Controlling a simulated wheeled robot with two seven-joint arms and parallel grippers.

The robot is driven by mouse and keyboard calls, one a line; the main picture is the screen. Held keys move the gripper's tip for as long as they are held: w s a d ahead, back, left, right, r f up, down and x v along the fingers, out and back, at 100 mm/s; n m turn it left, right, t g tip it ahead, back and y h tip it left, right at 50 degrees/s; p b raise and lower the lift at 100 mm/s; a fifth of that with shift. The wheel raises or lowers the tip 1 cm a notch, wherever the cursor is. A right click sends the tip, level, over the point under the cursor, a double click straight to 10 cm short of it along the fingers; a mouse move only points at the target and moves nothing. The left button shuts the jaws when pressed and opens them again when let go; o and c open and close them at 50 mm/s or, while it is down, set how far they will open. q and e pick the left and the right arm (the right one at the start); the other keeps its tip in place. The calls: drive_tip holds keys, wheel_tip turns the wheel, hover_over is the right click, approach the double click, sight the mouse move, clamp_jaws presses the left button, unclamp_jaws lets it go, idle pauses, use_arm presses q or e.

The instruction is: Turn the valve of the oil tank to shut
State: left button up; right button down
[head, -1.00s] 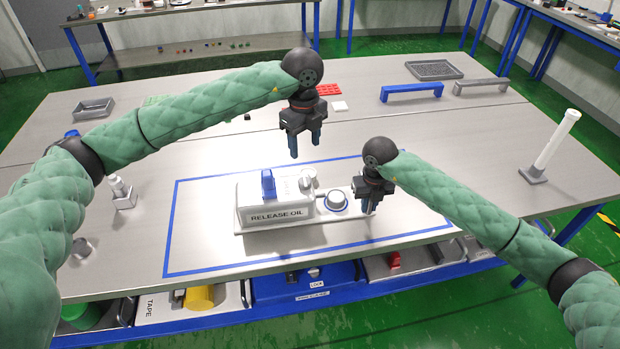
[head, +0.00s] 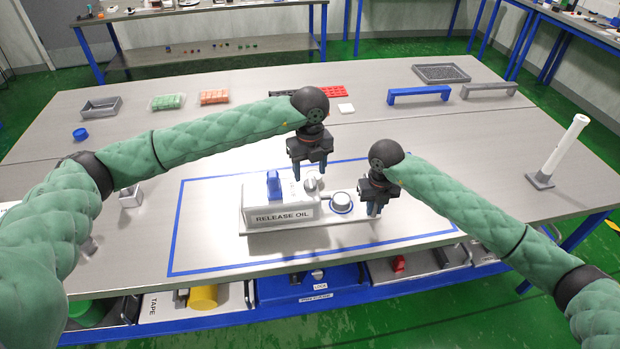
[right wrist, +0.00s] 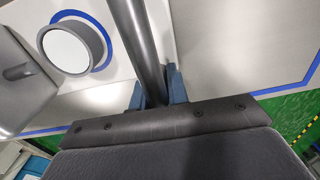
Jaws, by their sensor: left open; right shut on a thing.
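The oil tank (head: 282,214) is a light box labelled RELEASE OIL, standing on a pale base inside a blue outline. A blue upright handle (head: 273,186) sits on its top, probably the valve. A grey round fitting (head: 311,184) is at its right end. My left gripper (head: 312,174) is open, pointing down just above or behind this fitting; contact cannot be told. My right gripper (head: 375,208) is right of the tank. In the right wrist view its fingers (right wrist: 157,90) are shut on a dark grey rod (right wrist: 140,40). The rod's lower end is hidden.
A round grey cup (head: 341,201) stands on a blue ring between tank and right gripper; it also shows in the right wrist view (right wrist: 73,48). A white post (head: 562,145) stands far right. Blue (head: 418,94) and grey bars are behind. The outlined area's front is clear.

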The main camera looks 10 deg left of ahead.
sight(310, 182)
use_arm(q)
drive_tip(key=shift+f, duration=1.8)
drive_tip(key=shift+c, duration=0.2)
drive_tip(key=c, duration=0.9)
